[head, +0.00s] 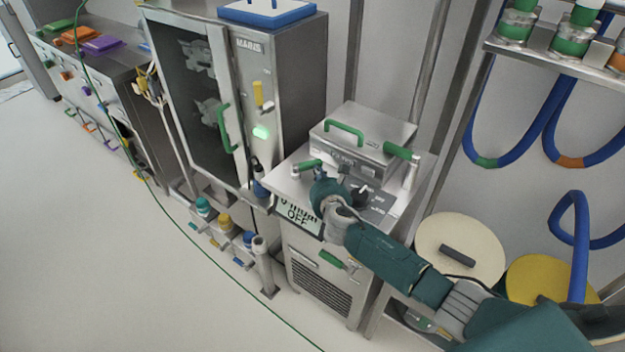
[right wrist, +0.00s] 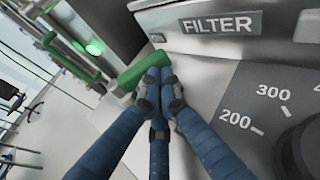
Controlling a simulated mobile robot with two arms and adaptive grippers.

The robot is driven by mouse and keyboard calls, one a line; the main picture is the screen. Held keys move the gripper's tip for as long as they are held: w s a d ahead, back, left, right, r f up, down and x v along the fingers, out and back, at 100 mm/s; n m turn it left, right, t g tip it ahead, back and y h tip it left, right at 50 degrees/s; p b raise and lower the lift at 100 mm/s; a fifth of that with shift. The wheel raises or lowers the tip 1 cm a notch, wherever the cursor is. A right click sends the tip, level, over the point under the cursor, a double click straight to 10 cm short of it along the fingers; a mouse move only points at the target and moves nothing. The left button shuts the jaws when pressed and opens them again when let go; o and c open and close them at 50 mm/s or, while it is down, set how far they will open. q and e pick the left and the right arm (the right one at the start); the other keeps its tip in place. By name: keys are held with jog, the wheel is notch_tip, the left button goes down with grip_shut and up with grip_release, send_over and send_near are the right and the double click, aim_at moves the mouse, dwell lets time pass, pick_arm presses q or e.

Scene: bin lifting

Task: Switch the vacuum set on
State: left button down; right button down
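The vacuum set (head: 300,255) is a steel cabinet in the middle of the head view. Its front display (head: 298,212) reads "0 mbar OFF", partly covered by my arm. My right gripper (head: 322,188) is over its top panel, left of the dark dial (head: 362,197). In the right wrist view my right gripper (right wrist: 158,82) has its blue fingers drawn together. Their tips are at a green lever (right wrist: 143,66), seeming to touch it; this lever also shows in the head view (head: 308,164). My left gripper is not in view.
A box with a green handle (head: 345,132) stands on the vacuum set, with another green-handled lever (head: 402,151) at its right. A glass-fronted cabinet (head: 205,100) with a lit green light is at left. Round lids (head: 460,245) lie at right. The left floor is open.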

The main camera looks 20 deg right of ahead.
aim_at(319, 165)
jog(key=shift+w+d, duration=0.45)
jog(key=shift+w, duration=0.25)
jog(key=shift+w+d, duration=0.2)
jog(key=shift+w, duration=0.45)
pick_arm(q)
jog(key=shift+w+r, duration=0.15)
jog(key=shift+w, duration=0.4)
pick_arm(e)
jog(key=shift+w, duration=0.5)
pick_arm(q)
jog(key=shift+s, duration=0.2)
pick_arm(e)
jog(key=shift+s+r, duration=0.1)
jog(key=shift+s, duration=0.3)
jog(key=v, duration=1.1)
jog(key=shift+a, duration=0.1)
